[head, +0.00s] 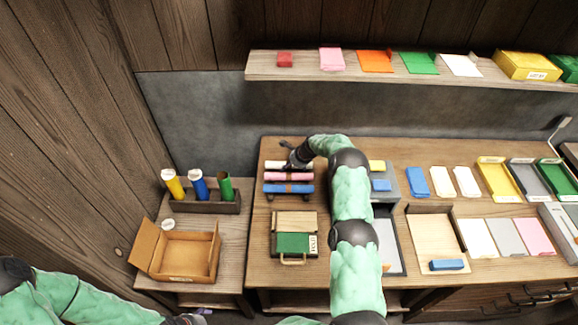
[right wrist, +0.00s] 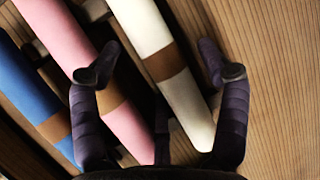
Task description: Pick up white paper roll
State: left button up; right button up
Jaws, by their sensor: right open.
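The white paper roll (right wrist: 160,55) has a brown band and lies beside a pink roll (right wrist: 95,65) and a blue roll (right wrist: 35,95) in the right wrist view. In the head view the white roll (head: 275,164) is the rearmost on the rack and partly hidden by my gripper. My right gripper (right wrist: 162,74) is open, with one finger on each side of the white roll. One finger overlaps the pink roll in the picture; contact cannot be told. In the head view my right gripper (head: 297,158) is over the rolls. My left arm's dark end (head: 185,320) is cut off at the bottom edge.
The pink roll (head: 288,176) and blue roll (head: 288,188) lie just in front. An open cardboard box (head: 183,256) and a dark holder (head: 205,206) with coloured tubes stand to the left. A green case (head: 293,243) lies in front of the rack. A shelf (head: 300,66) runs above.

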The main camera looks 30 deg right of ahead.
jog(key=c, duration=1.2)
jog(key=shift+c, duration=0.2)
